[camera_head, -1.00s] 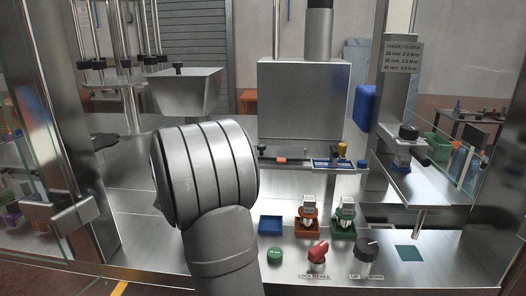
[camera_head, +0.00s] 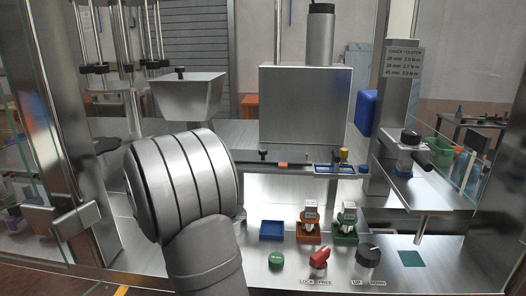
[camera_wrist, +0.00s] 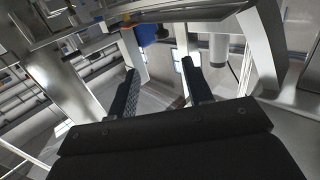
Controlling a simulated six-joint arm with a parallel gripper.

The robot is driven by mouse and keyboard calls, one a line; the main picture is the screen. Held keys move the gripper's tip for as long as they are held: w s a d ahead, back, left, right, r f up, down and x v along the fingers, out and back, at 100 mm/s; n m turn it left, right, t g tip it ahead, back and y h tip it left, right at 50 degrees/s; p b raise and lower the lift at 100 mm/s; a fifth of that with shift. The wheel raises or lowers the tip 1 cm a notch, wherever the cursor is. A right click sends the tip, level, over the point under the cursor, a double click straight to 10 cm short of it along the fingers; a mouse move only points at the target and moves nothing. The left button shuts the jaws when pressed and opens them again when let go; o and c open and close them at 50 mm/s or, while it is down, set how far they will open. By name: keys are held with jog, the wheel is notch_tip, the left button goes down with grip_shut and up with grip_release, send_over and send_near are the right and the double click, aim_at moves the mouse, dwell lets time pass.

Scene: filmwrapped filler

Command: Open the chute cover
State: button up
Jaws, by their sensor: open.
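A grey metal hopper-like chute (camera_head: 187,100) stands at the back left in the head view. Its flat top (camera_head: 205,76) carries a small black knob (camera_head: 180,72) and looks closed; I cannot tell for certain that this is the chute cover. My thick grey arm link stands in front of and below the chute and hides my gripper in the head view. In the wrist view my gripper (camera_wrist: 160,68) is open, with its two dark fingers apart and nothing seen between them.
A large metal box (camera_head: 305,107) stands right of the chute. In front are a blue tray (camera_head: 271,230), a green button (camera_head: 276,259), a red knob (camera_head: 319,256) and a black knob (camera_head: 368,255). A post (camera_head: 60,120) and glass panel bound the left side.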

aim_at(260, 151)
jog(key=x, duration=0.5)
jog(key=r+x, duration=0.1)
jog(key=x, duration=1.1)
jog(key=shift+w+r, duration=0.1)
jog(key=shift+r, duration=0.05)
grip_shut()
